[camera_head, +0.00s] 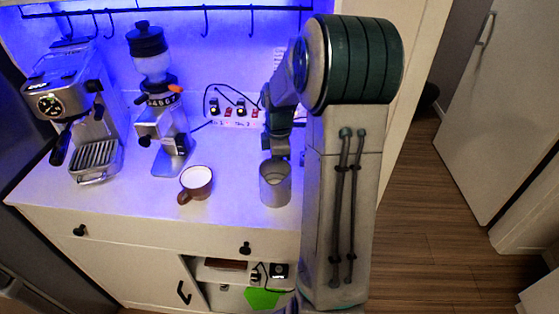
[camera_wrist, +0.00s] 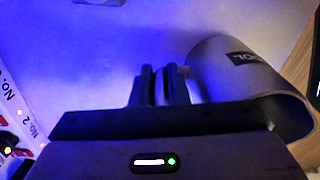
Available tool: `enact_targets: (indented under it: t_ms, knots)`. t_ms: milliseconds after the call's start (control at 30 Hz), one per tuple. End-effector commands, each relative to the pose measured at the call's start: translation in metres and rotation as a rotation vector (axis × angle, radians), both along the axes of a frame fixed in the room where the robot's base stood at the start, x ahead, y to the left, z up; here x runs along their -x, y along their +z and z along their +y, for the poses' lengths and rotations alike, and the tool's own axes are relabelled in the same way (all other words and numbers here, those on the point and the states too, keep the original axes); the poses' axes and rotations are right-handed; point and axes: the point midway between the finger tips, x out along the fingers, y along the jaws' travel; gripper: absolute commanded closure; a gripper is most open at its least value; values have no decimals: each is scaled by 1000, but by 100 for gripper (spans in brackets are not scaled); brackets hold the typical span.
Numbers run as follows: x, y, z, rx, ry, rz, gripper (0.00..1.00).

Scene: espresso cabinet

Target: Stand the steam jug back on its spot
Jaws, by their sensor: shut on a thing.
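The steam jug (camera_head: 275,186) is a grey metal jug near the right end of the white counter. It looks upright and at or just above the counter top; I cannot tell if it touches. My gripper (camera_head: 279,157) is at the jug's back rim, pointing down. In the wrist view the two dark fingers (camera_wrist: 160,85) are close together beside the jug (camera_wrist: 240,72), shut on its handle side. The handle is mostly hidden by the fingers. The jug's marked spot cannot be made out.
A brown cup (camera_head: 196,183) with white inside stands left of the jug. A grinder (camera_head: 160,110) and an espresso machine (camera_head: 75,110) stand further left. A power strip (camera_head: 232,114) with cables lies behind. The counter's front strip is clear.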

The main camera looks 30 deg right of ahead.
Motion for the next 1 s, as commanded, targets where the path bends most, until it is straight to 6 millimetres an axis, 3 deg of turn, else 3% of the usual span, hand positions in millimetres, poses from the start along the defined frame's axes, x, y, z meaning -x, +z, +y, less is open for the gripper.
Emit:
enact_targets:
  t_ms: [333, 367, 433, 767, 867, 1000]
  knots:
    - [0, -4, 0, 0, 1, -1, 100]
    - [0, -3, 0, 0, 1, -1, 80]
    - [0, -3, 0, 0, 1, -1, 64]
    - [0, 1, 0, 1, 0, -2, 64]
    - [-1, 10, -1, 3, -1, -5, 64]
    - [-1, 37, -1, 4, 0, -7, 64]
